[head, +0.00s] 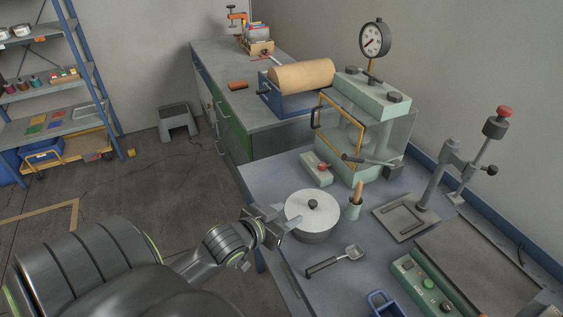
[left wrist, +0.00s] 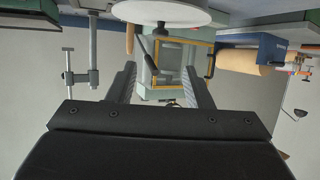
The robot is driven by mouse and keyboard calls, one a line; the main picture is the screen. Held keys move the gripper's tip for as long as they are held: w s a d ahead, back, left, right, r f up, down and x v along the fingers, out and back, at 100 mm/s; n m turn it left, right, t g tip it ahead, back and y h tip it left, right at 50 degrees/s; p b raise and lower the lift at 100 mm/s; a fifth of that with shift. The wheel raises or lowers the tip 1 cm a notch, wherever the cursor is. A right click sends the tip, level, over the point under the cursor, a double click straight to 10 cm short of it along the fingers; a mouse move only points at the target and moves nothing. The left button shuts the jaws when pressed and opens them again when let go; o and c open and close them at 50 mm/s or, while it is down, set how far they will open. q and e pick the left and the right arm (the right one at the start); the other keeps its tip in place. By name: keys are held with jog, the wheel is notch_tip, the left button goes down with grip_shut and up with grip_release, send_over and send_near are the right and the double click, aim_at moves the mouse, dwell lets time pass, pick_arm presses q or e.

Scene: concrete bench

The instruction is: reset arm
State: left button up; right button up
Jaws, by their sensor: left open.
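My left arm comes in from the lower left in the head view. My left gripper (head: 272,222) is at the near left edge of the blue-grey bench top (head: 262,182), just left of a round pot with a pale lid and black knob (head: 312,220). In the left wrist view, my left gripper (left wrist: 160,80) has its two fingers spread apart with nothing held between them. The pale round lid (left wrist: 160,12) shows at the top of that view, beyond the fingers. I cannot tell whether a finger touches the pot. My right gripper is in neither view.
Open floor lies left.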

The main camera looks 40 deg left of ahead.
pick_arm(q)
jog(key=shift+s+r, duration=0.25)
jog(key=shift+s, duration=0.35)
